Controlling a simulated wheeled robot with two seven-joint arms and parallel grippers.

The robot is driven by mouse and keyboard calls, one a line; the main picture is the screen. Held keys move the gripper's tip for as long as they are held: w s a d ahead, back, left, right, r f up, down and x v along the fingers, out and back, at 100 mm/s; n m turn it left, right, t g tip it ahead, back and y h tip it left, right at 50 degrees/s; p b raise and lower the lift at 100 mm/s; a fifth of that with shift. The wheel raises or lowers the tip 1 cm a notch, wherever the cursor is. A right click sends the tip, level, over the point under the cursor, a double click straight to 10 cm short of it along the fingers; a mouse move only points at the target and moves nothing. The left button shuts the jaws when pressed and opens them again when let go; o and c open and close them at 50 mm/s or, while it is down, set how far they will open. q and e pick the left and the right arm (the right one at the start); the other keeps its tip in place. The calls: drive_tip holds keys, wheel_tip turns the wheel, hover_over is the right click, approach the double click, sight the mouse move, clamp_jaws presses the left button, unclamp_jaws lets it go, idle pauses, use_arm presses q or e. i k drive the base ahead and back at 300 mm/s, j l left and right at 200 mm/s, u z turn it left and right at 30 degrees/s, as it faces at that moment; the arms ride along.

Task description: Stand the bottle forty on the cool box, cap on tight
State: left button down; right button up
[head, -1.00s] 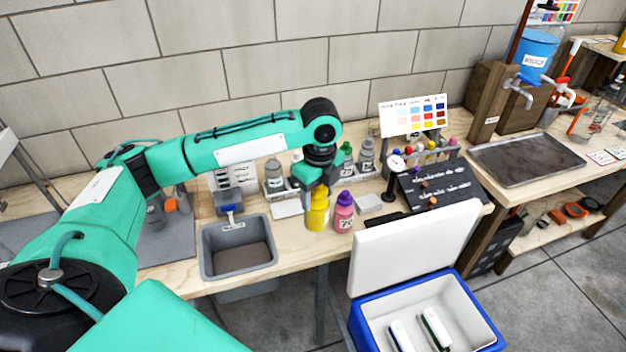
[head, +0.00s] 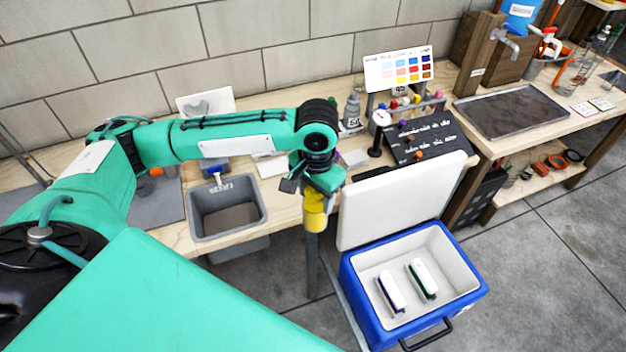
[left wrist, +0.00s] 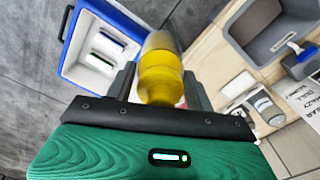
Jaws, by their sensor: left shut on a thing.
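My left gripper (head: 316,192) is shut on a yellow bottle (head: 315,216) and holds it clear of the bench, in front of its edge and left of the cool box. In the left wrist view the yellow bottle (left wrist: 161,78) sits between the two dark fingers, with a greyish part beyond the yellow. No number is readable on it, and I cannot tell whether its cap is tight. The blue cool box (head: 368,311) stands on the floor with its white lid (head: 400,200) raised. The cool box also shows in the left wrist view (left wrist: 125,22). My right gripper is not in view.
Two white packs (head: 391,291) lie in the cool box. The bench holds a grey sink (head: 200,227), a grey bottle (head: 352,110), a dial gauge (head: 381,118) and a dark sloped board (head: 425,137). Floor is free right of the box.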

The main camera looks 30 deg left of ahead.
sight(404, 291)
drive_tip(key=i+l, duration=0.1)
drive_tip(key=l, duration=0.25)
drive_tip(key=i+l, duration=0.15)
drive_tip(key=l, duration=0.15)
drive_tip(key=i+l, duration=0.1)
drive_tip(key=l, duration=0.25)
drive_tip(key=i+l, duration=0.1)
drive_tip(key=l, duration=0.25)
drive_tip(key=i+l, duration=0.1)
drive_tip(key=l, duration=0.25)
